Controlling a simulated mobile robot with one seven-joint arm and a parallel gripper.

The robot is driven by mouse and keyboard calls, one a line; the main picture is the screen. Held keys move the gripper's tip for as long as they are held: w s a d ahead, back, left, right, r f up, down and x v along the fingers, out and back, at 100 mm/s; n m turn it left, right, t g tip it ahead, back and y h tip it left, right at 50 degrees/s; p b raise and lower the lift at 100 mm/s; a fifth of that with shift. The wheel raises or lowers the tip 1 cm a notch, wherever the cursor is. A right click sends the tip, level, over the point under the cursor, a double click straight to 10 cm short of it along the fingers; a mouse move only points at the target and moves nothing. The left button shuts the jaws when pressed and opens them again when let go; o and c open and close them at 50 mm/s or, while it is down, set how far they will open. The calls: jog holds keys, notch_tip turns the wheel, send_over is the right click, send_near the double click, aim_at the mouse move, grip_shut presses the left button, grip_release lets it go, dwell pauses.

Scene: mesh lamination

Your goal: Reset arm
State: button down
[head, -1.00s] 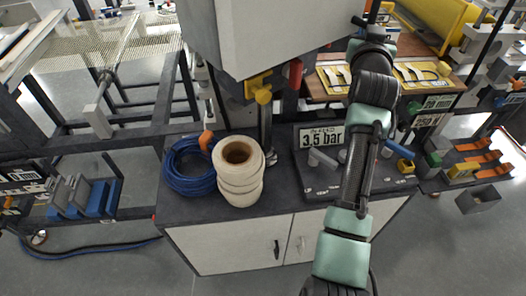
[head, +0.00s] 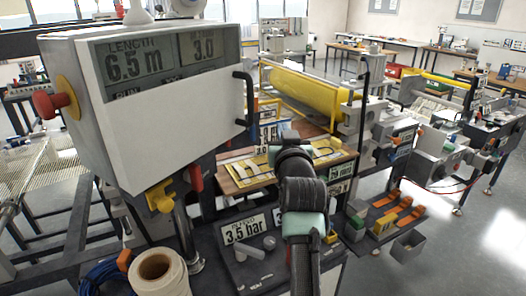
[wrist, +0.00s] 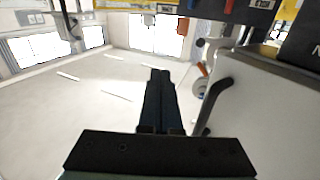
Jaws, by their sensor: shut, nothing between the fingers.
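In the head view my arm reaches up from the lower edge, in front of the wooden board (head: 232,186) with yellow trays. The gripper itself cannot be made out in the head view. The white machine housing (head: 175,135) with a display reading 6.5 m and 3.0 stands to the left of the arm.
A 3.5 bar panel (head: 246,229) sits left of my arm. A cream roll (head: 160,280) and blue hose (head: 105,280) lie at lower left. A black handle (wrist: 212,105) stands close right of the fingers in the wrist view. Open floor (head: 450,255) lies at right.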

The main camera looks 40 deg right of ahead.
jog(key=s+d+b, duration=0.2)
jog(key=s, duration=0.4)
jog(key=a+r+n+t+y, duration=0.1)
jog(key=a+r+t, duration=0.1)
jog(key=a+r, duration=0.55)
jog(key=a+r+n+t+y, duration=0.2)
jog(key=a+r+t, duration=0.15)
jog(key=a, duration=0.65)
jog(key=a+r+n+t+y, duration=0.1)
jog(key=a+r+t, duration=0.1)
jog(key=a+r, duration=0.5)
jog(key=s+a+r+n+t+y, duration=0.1)
jog(key=s+a+r+t+y, duration=0.1)
jog(key=s+a, duration=0.4)
jog(key=s+a+r+n+t+y, duration=0.1)
jog(key=s+a+r+t+y, duration=0.1)
jog(key=s+a+r, duration=0.4)
jog(key=s+a+y, duration=0.1)
jog(key=a, duration=0.4)
jog(key=shift+a+r+n+t+y, duration=0.25)
jog(key=shift+n+t+y, duration=0.05)
jog(key=shift+t+y, duration=0.1)
